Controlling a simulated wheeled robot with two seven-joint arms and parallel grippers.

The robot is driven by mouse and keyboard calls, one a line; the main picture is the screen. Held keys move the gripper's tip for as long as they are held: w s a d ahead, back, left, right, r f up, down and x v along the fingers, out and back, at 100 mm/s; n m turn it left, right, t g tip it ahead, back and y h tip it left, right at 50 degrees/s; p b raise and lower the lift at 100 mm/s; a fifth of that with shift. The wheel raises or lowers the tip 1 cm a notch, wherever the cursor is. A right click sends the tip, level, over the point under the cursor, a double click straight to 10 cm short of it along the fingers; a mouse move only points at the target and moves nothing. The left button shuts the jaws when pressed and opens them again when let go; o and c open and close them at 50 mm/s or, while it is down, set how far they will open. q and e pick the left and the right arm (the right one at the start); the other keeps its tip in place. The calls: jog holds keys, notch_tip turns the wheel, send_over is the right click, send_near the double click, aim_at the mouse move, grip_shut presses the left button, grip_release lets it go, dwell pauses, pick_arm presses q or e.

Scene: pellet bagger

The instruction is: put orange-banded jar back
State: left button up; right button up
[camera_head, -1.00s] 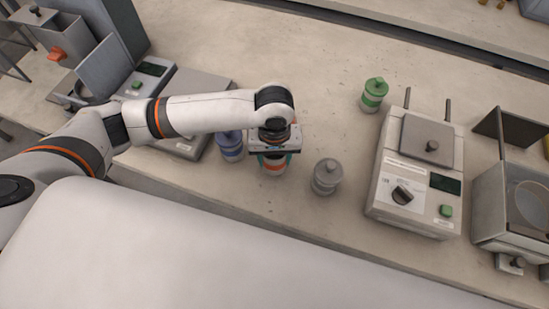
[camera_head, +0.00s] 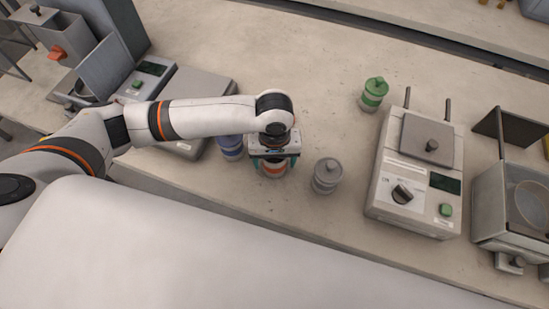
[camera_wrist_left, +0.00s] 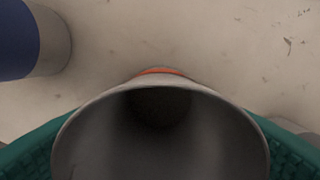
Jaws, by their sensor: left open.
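The orange-banded jar (camera_head: 272,173) stands on the bench beneath my left gripper (camera_head: 272,164), which hides most of it from the head camera. In the left wrist view the jar's grey round mouth (camera_wrist_left: 160,140) fills the lower middle, with a sliver of orange band beyond its rim. The teal fingers of my left gripper are open, one on each side of the jar. I cannot tell whether they touch it. My right gripper is not in view.
A blue-banded jar (camera_head: 231,146) stands close left of the orange-banded jar. A grey jar (camera_head: 327,175) stands to its right, and a green jar (camera_head: 374,94) farther back. A sealer-like machine (camera_head: 416,175) stands right. The bench between the green and grey jars is clear.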

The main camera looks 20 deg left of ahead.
pick_arm(q)
notch_tip(320, 180, up, 12)
dwell(0.4)
dwell(0.5)
